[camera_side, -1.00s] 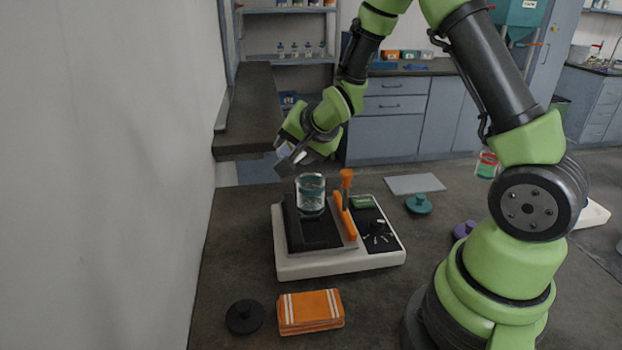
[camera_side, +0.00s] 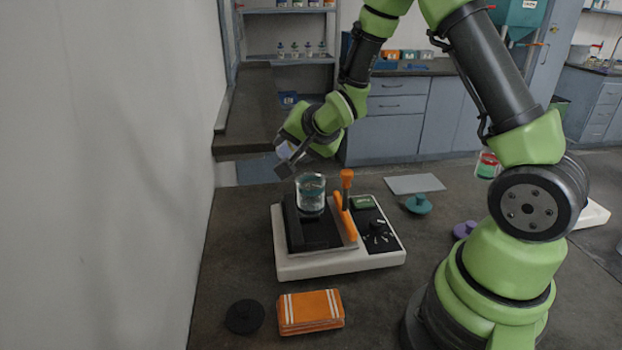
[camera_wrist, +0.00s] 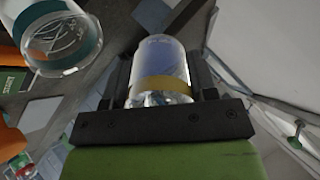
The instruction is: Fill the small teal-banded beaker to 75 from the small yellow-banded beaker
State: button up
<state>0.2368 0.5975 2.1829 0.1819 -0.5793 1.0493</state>
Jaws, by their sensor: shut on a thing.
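The teal-banded beaker (camera_side: 310,198) is clear glass and stands upright on the black top of a white device (camera_side: 340,262). It also shows in the wrist view at upper left (camera_wrist: 65,62). My gripper (camera_side: 284,164) is shut on the yellow-banded beaker, seen in the wrist view (camera_wrist: 160,88) between the two dark fingers. The held beaker is tilted, above and to the left of the teal-banded beaker in the side view, apart from it. Its mouth and fill level are hard to make out. I cannot read the teal beaker's level.
A green display (camera_side: 362,202) and dark knob are on the device. A teal lid (camera_side: 418,204), an orange striped cloth (camera_side: 310,311) and a black disc (camera_side: 244,316) lie on the bench.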

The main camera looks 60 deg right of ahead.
jog(key=shift+r+t, duration=0.2)
jog(key=shift+t, duration=0.4)
dwell(0.9)
jog(key=shift+f+t+h, duration=0.3)
jog(key=shift+f+t, duration=0.1)
jog(key=shift+t, duration=0.4)
dwell(2.4)
jog(key=shift+r+g, duration=0.5)
jog(key=shift+g, duration=0.2)
jog(key=shift+f+g+y, duration=0.4)
jog(key=shift+g, duration=0.5)
